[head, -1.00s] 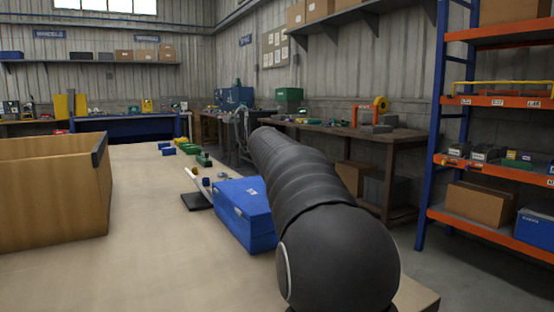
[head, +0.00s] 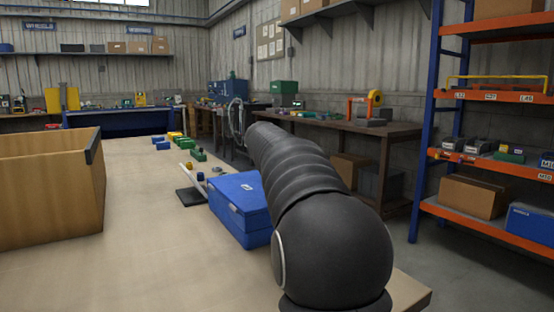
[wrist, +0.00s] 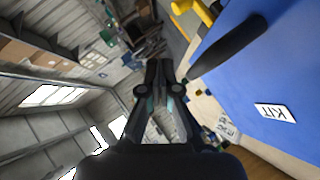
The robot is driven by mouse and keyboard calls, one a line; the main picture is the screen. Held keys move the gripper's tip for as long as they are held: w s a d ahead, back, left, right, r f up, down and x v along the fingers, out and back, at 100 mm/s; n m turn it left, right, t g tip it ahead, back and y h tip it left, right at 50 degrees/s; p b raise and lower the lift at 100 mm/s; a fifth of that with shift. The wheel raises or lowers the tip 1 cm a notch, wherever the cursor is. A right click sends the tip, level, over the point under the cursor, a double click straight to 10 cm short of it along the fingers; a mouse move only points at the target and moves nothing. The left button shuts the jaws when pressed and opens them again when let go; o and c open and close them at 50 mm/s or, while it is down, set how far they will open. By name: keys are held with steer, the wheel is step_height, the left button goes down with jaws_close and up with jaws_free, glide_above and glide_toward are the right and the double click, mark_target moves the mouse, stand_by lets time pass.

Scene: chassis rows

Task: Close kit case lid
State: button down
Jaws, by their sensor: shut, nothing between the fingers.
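The blue kit case (head: 236,196) sits on the bench, left of my arm in the head view. Its lid looks down flat on the body, with a small white label on top; my arm hides part of its right side. In the wrist view a large blue face of the case (wrist: 285,65) with a white KIT label fills the right. My gripper (wrist: 160,68) is shut and empty, left of that blue face. I cannot tell whether it touches the case. My gripper is hidden behind my arm in the head view.
A wooden box (head: 50,190) stands on the bench at left. A dark flat piece (head: 191,197) lies beside the case, with small blue, green and yellow parts (head: 175,140) behind. An orange and blue shelf rack (head: 480,95) stands at right. The bench front is clear.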

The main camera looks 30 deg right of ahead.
steer(key=s+d+r+p, duration=0.1)
steer(key=s+d+r, duration=0.1)
steer(key=s+r, duration=0.5)
steer(key=shift+r, duration=1.35)
